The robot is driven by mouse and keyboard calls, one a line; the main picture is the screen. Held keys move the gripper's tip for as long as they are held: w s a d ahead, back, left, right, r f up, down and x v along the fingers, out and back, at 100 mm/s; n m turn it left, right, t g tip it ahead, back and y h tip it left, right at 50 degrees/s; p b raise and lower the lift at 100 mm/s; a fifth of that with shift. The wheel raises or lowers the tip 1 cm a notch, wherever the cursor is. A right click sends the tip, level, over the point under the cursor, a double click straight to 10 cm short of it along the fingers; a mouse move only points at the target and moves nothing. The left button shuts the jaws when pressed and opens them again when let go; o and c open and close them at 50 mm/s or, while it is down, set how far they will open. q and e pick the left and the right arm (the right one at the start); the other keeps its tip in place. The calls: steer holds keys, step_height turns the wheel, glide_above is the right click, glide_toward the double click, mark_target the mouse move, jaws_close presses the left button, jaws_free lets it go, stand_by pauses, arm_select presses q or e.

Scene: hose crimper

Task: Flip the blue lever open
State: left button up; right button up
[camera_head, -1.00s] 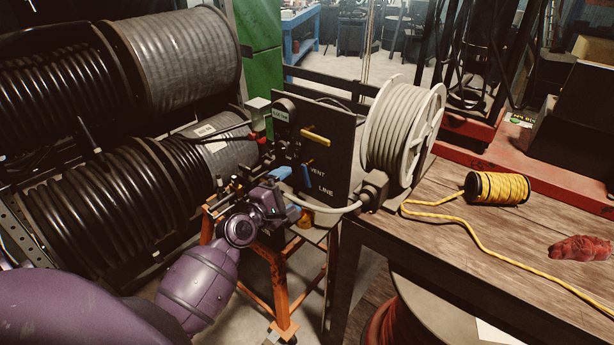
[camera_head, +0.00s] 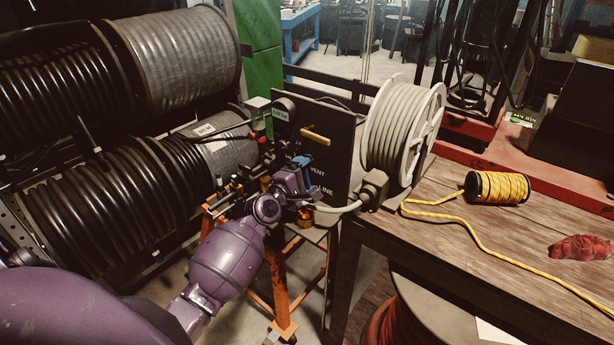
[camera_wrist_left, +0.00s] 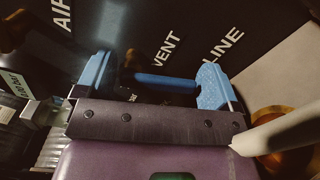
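The blue lever (camera_wrist_left: 165,83) shows in the left wrist view, lying across the picture below the word VENT on the dark panel (camera_wrist_left: 145,30). My left gripper (camera_wrist_left: 155,80) is open, with one blue-padded finger on each side of the lever. The lever's right end is close to the right finger; I cannot tell if they touch. In the head view my left gripper (camera_head: 309,176) is in front of the panel's lower part and covers the lever there. My right gripper is in neither view.
A yellow lever (camera_head: 315,137) sits above on the panel. A reel of grey hose (camera_head: 395,125) stands just right of it, with a grey cable below. A wooden table (camera_head: 450,235) with a yellow rope spool (camera_head: 500,187) is at the right. Black hose coils fill the left.

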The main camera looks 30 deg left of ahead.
arm_select(q)
steer(key=c, duration=0.6)
steer(key=shift+a+f+m, duration=0.15)
steer(key=shift+a+m, duration=0.05)
steer(key=shift+m, duration=0.65)
steer(key=shift+a+f+m, duration=0.1)
steer(key=shift+a+m, duration=0.05)
steer(key=shift+m, duration=0.7)
steer(key=o, duration=0.9)
steer(key=shift+r, duration=0.1)
steer(key=s, duration=0.7)
steer(key=s+a, duration=0.1)
steer(key=s, duration=0.2)
steer(key=shift+s, duration=0.4)
